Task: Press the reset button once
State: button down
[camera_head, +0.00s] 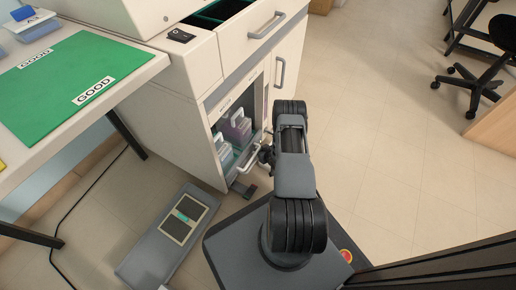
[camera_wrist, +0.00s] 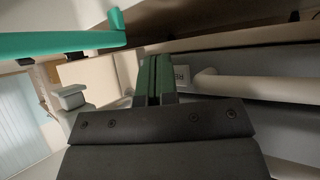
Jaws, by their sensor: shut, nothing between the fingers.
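My gripper (camera_wrist: 157,80) is shut and empty in the wrist view, its two dark green fingers side by side. In the head view my gripper (camera_head: 264,156) is low in front of the white cabinet (camera_head: 182,105), close to a cabinet handle (camera_head: 249,157). A small pale label (camera_wrist: 182,74) with a letter that looks like R shows just right of the fingertips, partly hidden by them. I cannot make out the reset button itself. A small black panel (camera_head: 181,35) sits on the cabinet's upper ledge; whether it carries the button is unclear.
The top drawer (camera_head: 252,31) is partly open. An open lower bay holds pale containers (camera_head: 236,125). A green mat (camera_head: 72,82) marked GOOD lies on the bench at left. A grey floor unit (camera_head: 160,262) lies beside my base. Clear floor lies at right, before a black chair (camera_head: 476,86).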

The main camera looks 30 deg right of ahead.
jog(key=shift+w+a+r, duration=0.1)
jog(key=shift+w+r, duration=0.3)
jog(key=shift+w, duration=0.2)
jog(key=shift+s+r, duration=0.1)
jog(key=shift+s, duration=0.35)
jog(key=shift+s+d, duration=0.1)
jog(key=shift+d, duration=0.2)
jog(key=s, duration=0.1)
jog(key=s+d, duration=0.1)
jog(key=s, duration=0.1)
jog(key=s+d, duration=0.1)
jog(key=s, duration=0.1)
jog(key=shift+d+f+p, duration=0.15)
jog(key=shift+f+p, duration=0.05)
jog(key=shift+p, duration=0.2)
dwell(0.9)
